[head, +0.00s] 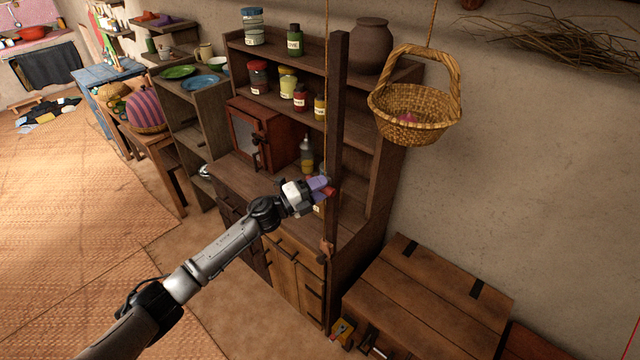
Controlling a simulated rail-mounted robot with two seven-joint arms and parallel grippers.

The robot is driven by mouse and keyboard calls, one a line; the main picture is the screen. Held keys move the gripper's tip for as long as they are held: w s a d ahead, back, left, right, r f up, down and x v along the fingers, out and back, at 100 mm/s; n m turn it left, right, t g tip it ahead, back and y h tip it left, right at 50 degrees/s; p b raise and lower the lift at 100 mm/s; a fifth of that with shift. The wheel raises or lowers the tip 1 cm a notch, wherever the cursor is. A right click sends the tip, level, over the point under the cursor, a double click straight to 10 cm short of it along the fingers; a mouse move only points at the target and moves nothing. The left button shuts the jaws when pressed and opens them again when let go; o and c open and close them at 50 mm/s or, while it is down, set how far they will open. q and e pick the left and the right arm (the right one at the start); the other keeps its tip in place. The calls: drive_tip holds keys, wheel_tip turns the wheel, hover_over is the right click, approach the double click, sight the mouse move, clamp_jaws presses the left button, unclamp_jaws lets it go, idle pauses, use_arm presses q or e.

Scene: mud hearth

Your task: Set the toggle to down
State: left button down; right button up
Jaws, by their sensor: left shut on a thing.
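My left gripper (322,187) reaches in from the left, in front of the upright dark wooden post (338,110). Its fingers are closed at the post, where a thin hanging rope (328,85) comes down to them. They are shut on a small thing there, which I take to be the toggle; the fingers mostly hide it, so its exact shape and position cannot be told. A small brown knob (326,248) shows lower on the post. My right gripper is not in view.
A woven basket (414,128) hangs from a rope to the right of the post. The wooden cupboard (385,190) with jars and a clay pot (371,46) stands behind the post. A low wooden chest (430,300) stands at the lower right. Open floor (80,230) lies left.

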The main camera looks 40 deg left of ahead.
use_arm(q)
wheel_tip(320, 180, down, 22)
drive_tip(key=b, duration=1.5)
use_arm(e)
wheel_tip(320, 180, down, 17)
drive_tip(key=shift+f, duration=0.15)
use_arm(q)
drive_tip(key=c, duration=0.9)
unclamp_jaws()
drive_tip(key=shift+r, duration=0.15)
wheel_tip(320, 180, up, 30)
drive_tip(key=p, duration=2.4)
drive_tip(key=shift+r, duration=0.25)
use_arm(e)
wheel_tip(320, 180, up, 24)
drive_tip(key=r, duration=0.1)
use_arm(q)
drive_tip(key=b+v, duration=0.3)
drive_tip(key=v, duration=1)
drive_tip(key=shift+f+b, duration=0.2)
drive_tip(key=shift+b, duration=0.2)
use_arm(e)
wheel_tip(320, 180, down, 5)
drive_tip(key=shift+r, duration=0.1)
